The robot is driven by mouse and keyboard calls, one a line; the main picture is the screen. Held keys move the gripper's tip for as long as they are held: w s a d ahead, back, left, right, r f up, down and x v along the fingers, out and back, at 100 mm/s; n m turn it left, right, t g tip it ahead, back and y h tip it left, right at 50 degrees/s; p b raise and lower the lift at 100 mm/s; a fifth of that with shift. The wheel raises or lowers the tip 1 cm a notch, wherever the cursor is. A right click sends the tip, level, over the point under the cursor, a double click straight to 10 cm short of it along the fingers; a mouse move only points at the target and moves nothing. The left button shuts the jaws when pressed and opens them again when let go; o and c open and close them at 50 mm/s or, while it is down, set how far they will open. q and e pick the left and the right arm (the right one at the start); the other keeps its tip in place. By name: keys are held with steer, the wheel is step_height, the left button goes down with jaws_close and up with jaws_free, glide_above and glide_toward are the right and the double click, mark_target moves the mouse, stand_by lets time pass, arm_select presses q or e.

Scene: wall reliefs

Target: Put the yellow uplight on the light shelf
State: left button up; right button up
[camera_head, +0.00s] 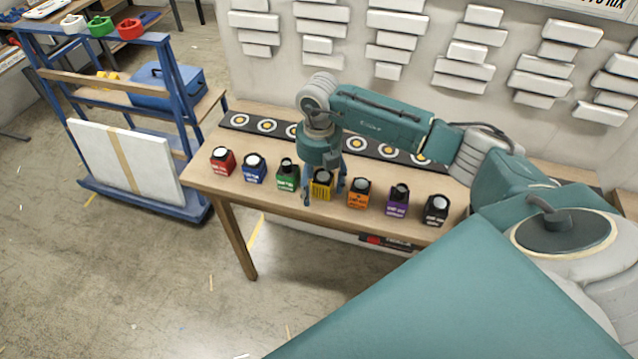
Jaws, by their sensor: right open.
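The yellow uplight (321,186) stands on the wooden table in a row of coloured uplights. My right gripper (322,192) is over it, pointing down, with its open fingers on either side of it. I cannot tell whether the fingers touch it. The gripper and wrist hide its upper part. A dark strip with round white-and-orange marks (387,151) lies along the back of the table by the wall; I cannot tell if it is the light shelf. My right arm covers part of it. My left gripper is not in view.
Red (222,160), blue (254,168) and green (287,175) uplights stand left of the yellow one. Orange (358,193), purple (397,201) and black (436,210) ones stand right. A blue cart (165,110) is at the left. The wall bears white blocks.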

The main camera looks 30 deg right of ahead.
mark_target(319, 179)
steer(key=shift+r, duration=0.2)
steer(key=shift+w+r, duration=0.1)
steer(key=shift+r, duration=0.15)
step_height(319, 179, up, 11)
steer(key=b, duration=0.3)
steer(key=shift+f, duration=0.2)
steer(key=shift+r, duration=0.4)
